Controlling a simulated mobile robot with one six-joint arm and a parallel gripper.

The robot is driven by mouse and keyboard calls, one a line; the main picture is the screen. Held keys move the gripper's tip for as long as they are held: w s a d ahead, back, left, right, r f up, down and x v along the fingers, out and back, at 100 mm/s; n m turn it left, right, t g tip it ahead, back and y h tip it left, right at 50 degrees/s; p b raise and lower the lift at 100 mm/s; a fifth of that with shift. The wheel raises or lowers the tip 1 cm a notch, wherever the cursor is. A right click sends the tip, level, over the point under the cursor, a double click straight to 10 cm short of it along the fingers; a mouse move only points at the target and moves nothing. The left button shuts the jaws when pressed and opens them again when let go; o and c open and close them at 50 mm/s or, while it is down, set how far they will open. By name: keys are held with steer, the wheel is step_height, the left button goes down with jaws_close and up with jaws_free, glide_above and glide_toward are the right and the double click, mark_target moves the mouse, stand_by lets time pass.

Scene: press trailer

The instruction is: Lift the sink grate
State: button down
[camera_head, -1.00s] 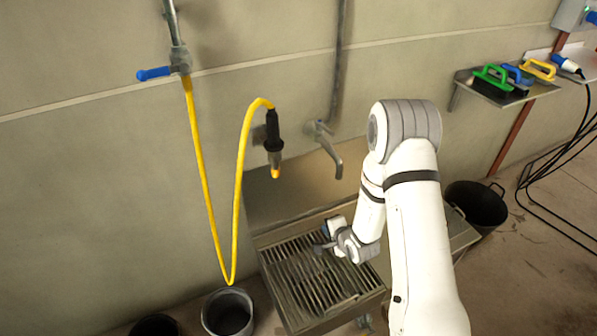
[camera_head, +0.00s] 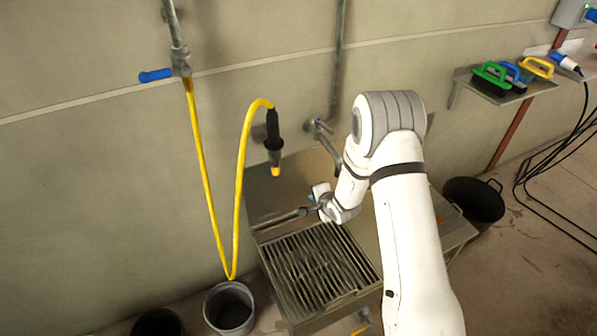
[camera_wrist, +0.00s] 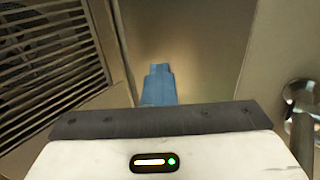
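The sink grate (camera_head: 318,268) is a dark slatted metal panel lying in the top of the steel sink (camera_head: 262,232), and looks level. It also shows at the upper left of the wrist view (camera_wrist: 50,52). My gripper (camera_head: 318,190) is above the sink's back edge, behind the grate and apart from it. In the wrist view its blue fingers (camera_wrist: 158,85) are together at the middle of the dark bar, with nothing visible between them. Part of the sink's right side is hidden behind my arm.
A wall tap (camera_head: 318,127) is close behind my gripper, partly hidden by my arm. A yellow hose (camera_head: 237,190) with a black nozzle (camera_head: 273,130) hangs to the left. A grey bucket (camera_head: 228,308) stands left of the sink, a black tub (camera_head: 474,201) to the right. A shelf holds brushes (camera_head: 490,75).

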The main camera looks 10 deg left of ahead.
steer(key=w+a+r+p, duration=0.1)
steer(key=w+a, duration=0.5)
steer(key=w, duration=0.3)
steer(key=shift+w+a+r, duration=0.25)
steer(key=shift+w+r, duration=0.1)
steer(key=c, duration=2.1)
jaws_free()
steer(key=shift+c, duration=0.2)
steer(key=o, duration=0.8)
steer(key=p+v, duration=0.3)
steer(key=v, duration=0.4)
steer(key=shift+p, duration=0.4)
